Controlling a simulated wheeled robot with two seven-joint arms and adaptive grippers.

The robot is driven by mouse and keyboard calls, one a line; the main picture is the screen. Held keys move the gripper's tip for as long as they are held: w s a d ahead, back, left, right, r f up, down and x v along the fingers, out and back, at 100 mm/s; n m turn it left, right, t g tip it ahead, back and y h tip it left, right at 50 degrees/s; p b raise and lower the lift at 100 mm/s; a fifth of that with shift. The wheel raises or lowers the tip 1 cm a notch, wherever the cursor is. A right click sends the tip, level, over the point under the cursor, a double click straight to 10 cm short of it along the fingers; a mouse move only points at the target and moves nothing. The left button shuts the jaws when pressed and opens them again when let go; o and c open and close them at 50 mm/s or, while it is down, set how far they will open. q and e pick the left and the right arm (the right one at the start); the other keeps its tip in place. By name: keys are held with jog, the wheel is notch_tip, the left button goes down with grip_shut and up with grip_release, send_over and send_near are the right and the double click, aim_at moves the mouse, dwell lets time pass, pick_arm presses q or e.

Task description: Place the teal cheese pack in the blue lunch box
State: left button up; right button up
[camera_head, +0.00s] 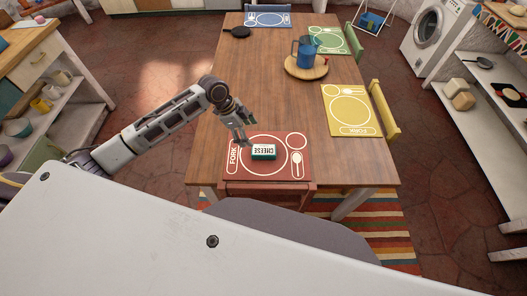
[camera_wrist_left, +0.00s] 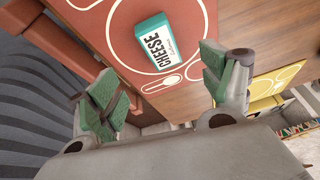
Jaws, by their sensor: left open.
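The teal cheese pack (camera_head: 264,153), with a white label reading CHEESE, lies flat on the red placemat (camera_head: 296,142) at the near end of the wooden table. In the left wrist view the pack (camera_wrist_left: 169,42) shows beyond the fingers. My left gripper (camera_head: 245,140) is just to the left of the pack, pointing down over the placemat. In the left wrist view its green-padded fingers (camera_wrist_left: 158,84) are spread wide with nothing between them. I cannot make out a blue lunch box in either view. My right gripper is not in view.
A blue pitcher (camera_head: 306,50) stands on a round wooden board (camera_head: 292,71) farther back. Yellow (camera_head: 366,122), green (camera_head: 348,49) and blue (camera_head: 251,20) placemats lie on the table (camera_head: 220,78). A black pan (camera_head: 237,32) sits at the far left. The table's middle is clear.

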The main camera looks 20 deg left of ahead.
aim_at(261, 150)
pick_arm(q)
jog(key=shift+n, duration=0.7)
jog(key=x, duration=0.8)
jog(key=shift+f, duration=0.25)
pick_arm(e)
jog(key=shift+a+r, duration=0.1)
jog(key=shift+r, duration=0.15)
pick_arm(q)
jog(key=shift+f, duration=0.1)
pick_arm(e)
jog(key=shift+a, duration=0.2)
